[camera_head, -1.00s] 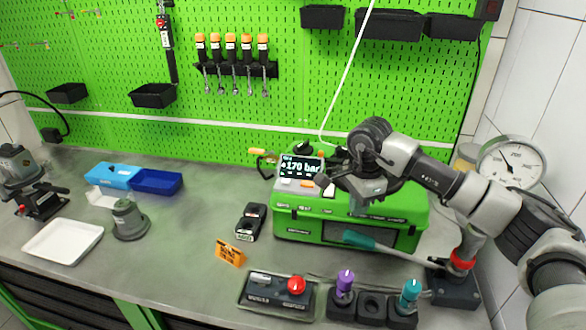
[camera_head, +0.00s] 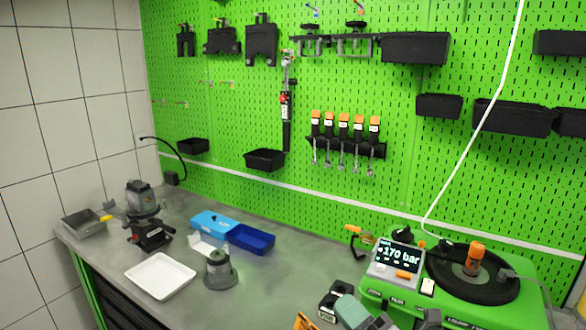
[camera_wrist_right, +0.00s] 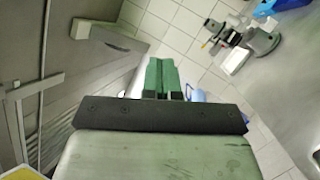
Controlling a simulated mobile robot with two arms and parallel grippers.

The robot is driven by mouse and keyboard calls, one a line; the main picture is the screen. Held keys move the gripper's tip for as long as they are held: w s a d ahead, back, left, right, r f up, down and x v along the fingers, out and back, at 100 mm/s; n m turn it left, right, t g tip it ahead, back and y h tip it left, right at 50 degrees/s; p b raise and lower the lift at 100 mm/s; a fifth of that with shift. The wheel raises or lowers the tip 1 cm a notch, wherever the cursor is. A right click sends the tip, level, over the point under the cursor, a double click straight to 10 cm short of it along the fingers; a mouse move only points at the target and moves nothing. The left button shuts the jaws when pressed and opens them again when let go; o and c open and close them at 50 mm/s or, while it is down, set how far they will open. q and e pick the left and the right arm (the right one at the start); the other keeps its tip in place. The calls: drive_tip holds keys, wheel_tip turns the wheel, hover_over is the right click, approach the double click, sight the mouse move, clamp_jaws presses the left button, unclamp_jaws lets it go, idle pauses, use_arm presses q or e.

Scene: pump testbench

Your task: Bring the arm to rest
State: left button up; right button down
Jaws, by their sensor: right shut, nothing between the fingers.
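My right gripper (camera_head: 352,311) shows only in part at the bottom edge of the head view, in front of the green test unit (camera_head: 385,300). In the right wrist view its green fingers (camera_wrist_right: 165,75) are together with nothing between them. They point over the tiled floor beside the bench. The rest of the right arm is cut off or hidden in the head view. My left gripper is not in view.
The grey bench (camera_head: 105,268) carries a white tray (camera_head: 160,276), blue bins (camera_head: 250,239), a grey cylindrical part (camera_head: 220,270) and a black-based device (camera_head: 150,236). The display (camera_head: 398,256) reads 170 bar. Wrenches (camera_head: 343,145) hang on the green pegboard.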

drive_tip(key=s+d+f+m+g+h, duration=0.25)
drive_tip(key=d+f+m+h, duration=0.35)
drive_tip(key=m, duration=0.5)
drive_tip(key=s+d+f+m+g+h, duration=0.1)
drive_tip(key=s+d+f+m+h, duration=0.35)
drive_tip(key=f+m+h, duration=0.45)
drive_tip(key=s+d+f+m+g, duration=0.1)
drive_tip(key=s+f+m+g, duration=0.35)
drive_tip(key=s, duration=0.35)
drive_tip(key=s+f+m+g, duration=0.3)
drive_tip(key=s+f+g, duration=0.15)
drive_tip(key=s, duration=0.35)
wheel_tip(320, 180, down, 28)
drive_tip(key=s+g+b, duration=0.1)
drive_tip(key=s+g, duration=0.1)
drive_tip(key=g, duration=0.1)
drive_tip(key=s+d+f+b, duration=0.1)
drive_tip(key=s+d+f, duration=0.2)
drive_tip(key=s+f, duration=1.2)
drive_tip(key=shift+s+f+n+g+y, duration=0.3)
drive_tip(key=shift+s+f+n+g, duration=0.05)
drive_tip(key=shift+f, duration=0.25)
drive_tip(key=c, duration=1.8)
unclamp_jaws()
drive_tip(key=shift+c, duration=0.2)
